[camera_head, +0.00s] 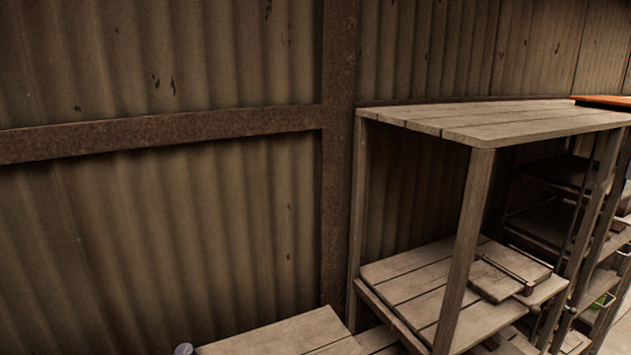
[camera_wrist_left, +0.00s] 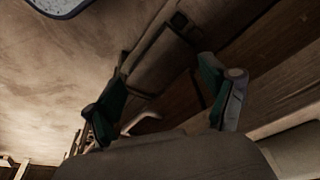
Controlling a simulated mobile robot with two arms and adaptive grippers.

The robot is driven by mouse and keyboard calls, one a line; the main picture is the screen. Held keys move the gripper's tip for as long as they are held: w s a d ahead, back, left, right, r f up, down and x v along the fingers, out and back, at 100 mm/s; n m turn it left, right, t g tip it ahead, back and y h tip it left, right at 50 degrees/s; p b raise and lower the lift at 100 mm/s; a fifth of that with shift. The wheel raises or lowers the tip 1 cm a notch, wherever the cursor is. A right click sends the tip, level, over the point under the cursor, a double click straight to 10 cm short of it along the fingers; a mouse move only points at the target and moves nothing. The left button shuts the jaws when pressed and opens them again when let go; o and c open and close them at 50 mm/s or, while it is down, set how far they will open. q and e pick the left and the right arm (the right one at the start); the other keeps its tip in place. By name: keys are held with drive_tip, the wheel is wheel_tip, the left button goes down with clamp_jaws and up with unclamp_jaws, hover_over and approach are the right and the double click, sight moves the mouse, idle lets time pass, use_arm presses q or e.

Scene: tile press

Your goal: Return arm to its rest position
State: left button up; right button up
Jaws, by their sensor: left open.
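My left gripper (camera_wrist_left: 163,98) shows in the left wrist view. Its two green-padded fingers stand wide apart with nothing held between them. My left gripper cannot be made out in the head view. My right gripper is in neither view.
A wooden shelf unit (camera_head: 465,240) stands at the right against a corrugated metal wall (camera_head: 180,240). A hinged-looking wooden piece (camera_head: 508,275) lies on its lower board. A wooden surface (camera_head: 285,335) is at the bottom. Dark racks (camera_head: 560,200) stand farther right.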

use_arm(q)
drive_tip(key=s+a+f+g+b, duration=0.1)
drive_tip(key=s+f+b, duration=0.3)
drive_tip(key=f, duration=1.1)
drive_tip(key=s+a+f+b, duration=0.1)
drive_tip(key=s+f, duration=0.6)
drive_tip(key=f, duration=0.8)
drive_tip(key=s+a+f+g+b, duration=0.1)
drive_tip(key=s+f+b, duration=0.1)
drive_tip(key=s+f, duration=0.5)
drive_tip(key=shift+s+a, duration=0.15)
drive_tip(key=shift+s, duration=0.75)
